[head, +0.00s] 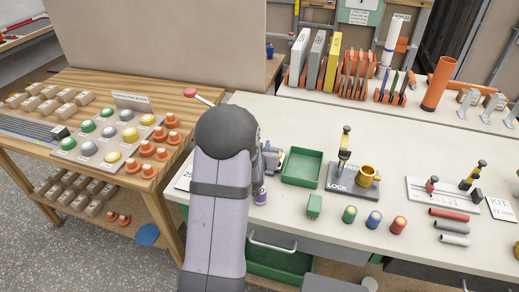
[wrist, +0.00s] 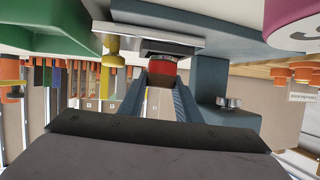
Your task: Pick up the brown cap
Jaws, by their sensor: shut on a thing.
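In the wrist view, which is upside down, the two blue-grey fingers of my gripper (wrist: 161,90) close on a small reddish-brown piece with a dark edge, which I take as the brown cap (wrist: 162,73). The cap sits between the fingertips, right by a grey metal plate and a blue-grey vise (wrist: 208,85). I cannot tell whether the cap touches the vise. In the head view my arm hides the gripper and the cap; part of the vise (head: 273,158) shows just right of the arm.
A purple cylinder (head: 260,196) stands close to the arm; it also shows in the wrist view (wrist: 292,22). A green tray (head: 303,167) lies right of the vise, with a LOCK stand (head: 345,188) beyond it. Green, blue and red cylinders stand in front. The left table (head: 110,150) holds many buttons.

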